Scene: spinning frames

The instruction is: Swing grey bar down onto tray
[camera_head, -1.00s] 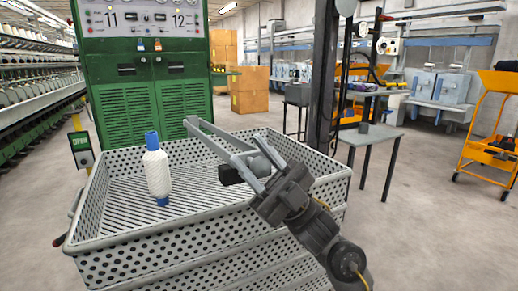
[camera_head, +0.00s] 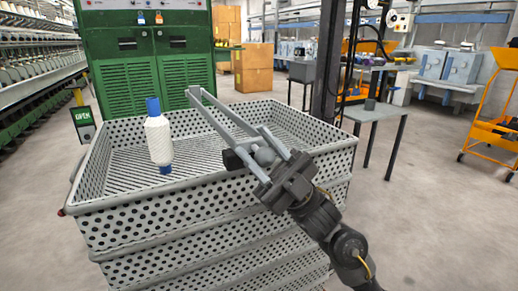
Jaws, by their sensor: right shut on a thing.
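The grey bar (camera_head: 222,115) is long and narrow, with an angled end at the upper left. It slants over the perforated grey tray (camera_head: 190,210), raised above the tray floor. My right gripper (camera_head: 266,152) reaches in from the lower right over the tray's front rim. It is shut on the near end of the grey bar, with a rounded grey piece and a small black block beside its fingers. The fingers partly hide the grip. A white yarn bobbin (camera_head: 158,138) with blue ends stands upright in the tray's left part. My left gripper is out of view.
A green machine cabinet (camera_head: 150,60) stands behind the tray. A dark post (camera_head: 329,65) rises behind its right corner, with a small grey table (camera_head: 376,113) to the right. Cardboard boxes (camera_head: 253,68) stand at the back.

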